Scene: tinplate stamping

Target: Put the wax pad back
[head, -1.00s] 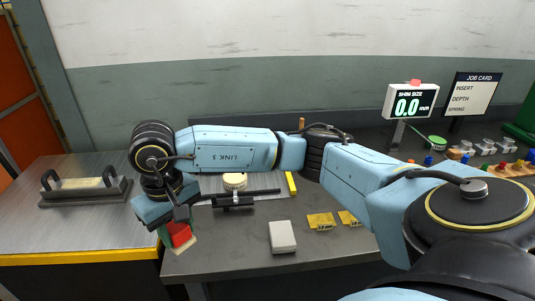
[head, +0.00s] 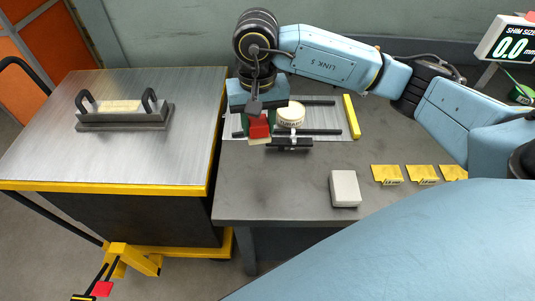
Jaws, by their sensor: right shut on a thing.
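My right gripper (head: 258,118) points down over the left part of the thin metal plate (head: 340,128) on the grey bench. It is shut on a red block with a cream underside (head: 259,128), which I take to be the wax pad. Dark green shows on both sides of the block. I cannot tell whether its underside touches what is below. A round cream tin (head: 291,115) with dark lettering stands just to its right. A black rail with a small clamp (head: 290,144) lies close to its right. My left gripper is not in view.
A pale block (head: 345,188) and several yellow cards (head: 387,174) lie on the bench front. A yellow bar (head: 351,116) lies at the plate's right. The bench's front left is clear.

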